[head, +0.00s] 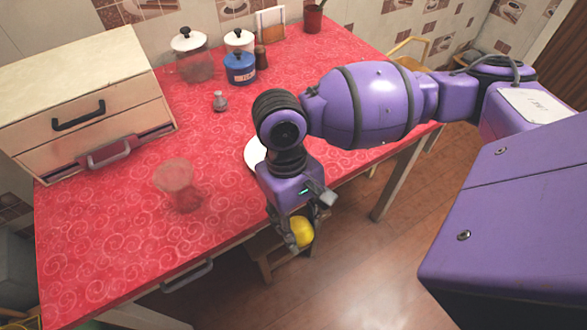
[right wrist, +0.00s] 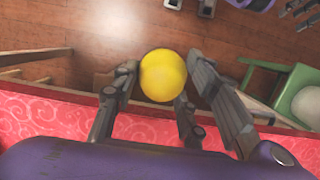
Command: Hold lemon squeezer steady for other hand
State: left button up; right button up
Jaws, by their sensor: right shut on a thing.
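My right gripper (head: 303,238) is shut on a yellow rounded thing (head: 301,230). It holds it low past the front edge of the red table, over the wooden floor. The right wrist view shows the yellow thing (right wrist: 163,75) between the dark fingers of the same gripper (right wrist: 165,82). Its surface looks smooth and round from there. I cannot tell whether it is the lemon squeezer or a lemon. My left gripper is not in view.
The red-clothed table (head: 110,240) bears a clear glass vessel (head: 177,185), a small metal shaker (head: 220,101), a blue canister (head: 240,68) and a lidded glass jar (head: 191,66). A white plate (head: 254,152) is partly behind my arm. A drawer box (head: 85,95) stands left. The table's front left is clear.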

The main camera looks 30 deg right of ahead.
aim_at(300, 237)
jog(key=shift+g, duration=0.4)
jog(key=b+x, duration=0.2)
jog(key=x, duration=0.1)
jog(key=w+b+x, duration=0.1)
jog(key=x, duration=0.1)
jog(key=shift+s+f, duration=0.1)
jog(key=shift+f, duration=0.25)
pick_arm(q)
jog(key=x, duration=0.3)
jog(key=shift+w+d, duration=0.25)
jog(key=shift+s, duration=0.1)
pick_arm(e)
jog(key=shift+r, duration=0.1)
